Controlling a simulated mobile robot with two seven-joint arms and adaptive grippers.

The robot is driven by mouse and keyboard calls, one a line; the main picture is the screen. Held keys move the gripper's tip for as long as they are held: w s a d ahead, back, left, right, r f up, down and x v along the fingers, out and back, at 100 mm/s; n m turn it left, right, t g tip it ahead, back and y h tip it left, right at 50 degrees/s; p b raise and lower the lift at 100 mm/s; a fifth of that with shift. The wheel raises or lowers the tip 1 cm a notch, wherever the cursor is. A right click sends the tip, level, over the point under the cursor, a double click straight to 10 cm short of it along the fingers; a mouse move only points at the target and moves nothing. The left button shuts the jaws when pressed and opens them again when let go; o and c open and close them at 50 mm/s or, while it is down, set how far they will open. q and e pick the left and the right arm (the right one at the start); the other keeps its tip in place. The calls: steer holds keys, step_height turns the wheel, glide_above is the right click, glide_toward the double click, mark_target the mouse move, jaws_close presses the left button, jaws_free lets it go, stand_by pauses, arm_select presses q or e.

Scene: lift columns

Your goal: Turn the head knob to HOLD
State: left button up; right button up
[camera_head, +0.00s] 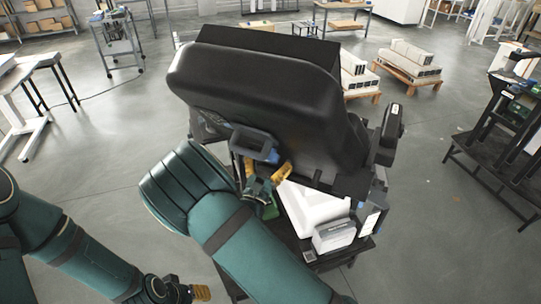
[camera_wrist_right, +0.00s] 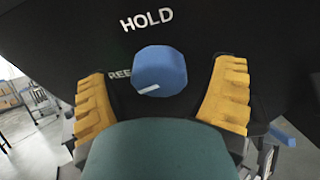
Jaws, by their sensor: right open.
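The blue round head knob (camera_wrist_right: 160,72) sits on a black panel in the right wrist view. Its short white mark is at the lower edge, away from the white word HOLD (camera_wrist_right: 147,20) above it. A second label, partly hidden behind the knob, shows the letters "REE" at its left. My right gripper (camera_wrist_right: 165,75) is open, with one yellow finger on each side of the knob and gaps to both. In the head view the right gripper (camera_head: 267,170) is at the near side of the black padded headrest (camera_head: 255,88). My left gripper (camera_head: 185,291) is low at the bottom edge, only partly seen.
A white box (camera_head: 334,236) and white padding stand right of my right gripper. A black device (camera_head: 391,134) sticks up at the headrest's right. A dark rack (camera_head: 500,135) stands at far right, and a wheeled cart (camera_head: 117,45) at back left.

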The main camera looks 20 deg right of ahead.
steer(key=shift+w+d+r, duration=0.2)
steer(key=shift+w+d, duration=0.1)
steer(key=shift+w, duration=0.1)
steer(key=c, duration=1.2)
